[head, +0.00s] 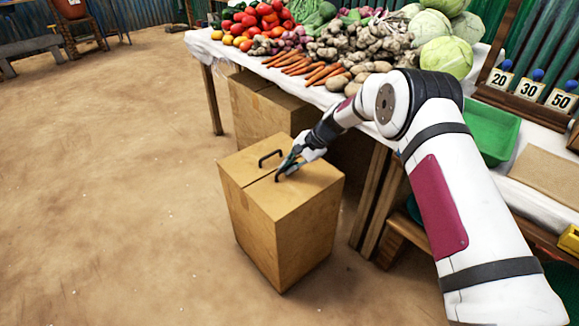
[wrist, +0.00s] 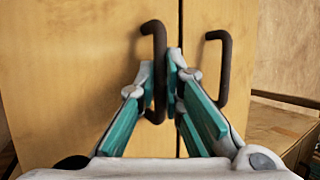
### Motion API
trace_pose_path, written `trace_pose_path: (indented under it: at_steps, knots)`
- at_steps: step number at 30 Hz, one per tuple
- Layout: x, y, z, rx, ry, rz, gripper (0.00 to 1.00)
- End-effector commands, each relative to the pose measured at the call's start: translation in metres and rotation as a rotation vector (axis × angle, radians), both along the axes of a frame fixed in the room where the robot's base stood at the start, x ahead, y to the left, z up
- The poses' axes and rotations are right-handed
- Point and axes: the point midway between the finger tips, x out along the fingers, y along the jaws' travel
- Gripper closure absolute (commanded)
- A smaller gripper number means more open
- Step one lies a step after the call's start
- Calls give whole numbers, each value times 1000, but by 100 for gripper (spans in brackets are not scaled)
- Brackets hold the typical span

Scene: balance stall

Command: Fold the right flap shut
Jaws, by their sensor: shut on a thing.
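A tan box (head: 265,240) stands on the dirt floor, its top made of two flaps that both look flat and level. The right flap (head: 308,182) is the nearer one in the head view, and the left flap (head: 243,165) carries a dark handle (head: 270,156). My gripper (head: 286,170) is over the right flap. In the wrist view my gripper (wrist: 161,85) is shut on a dark bar handle (wrist: 154,32). The other handle (wrist: 224,70) stands free to its right, past the seam between the flaps. In the head view my fingers partly hide the held handle.
A vegetable table (head: 230,52) stands behind and right of the box, with another brown box (head: 265,108) under its edge. A green tray (head: 492,138) and number cards (head: 530,90) are at the right. Open dirt floor (head: 110,190) lies to the left.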

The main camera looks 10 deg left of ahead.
Motion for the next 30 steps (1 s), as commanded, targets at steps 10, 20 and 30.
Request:
trace_pose_path:
  at_steps: [10, 20, 30]
  knots:
    - [-1, 2, -1, 2, 1, 2, 85]
    - [-1, 1, 0, 1, 1, 0, 70]
    - [1, -23, 34, 1, -3, -2, 70]
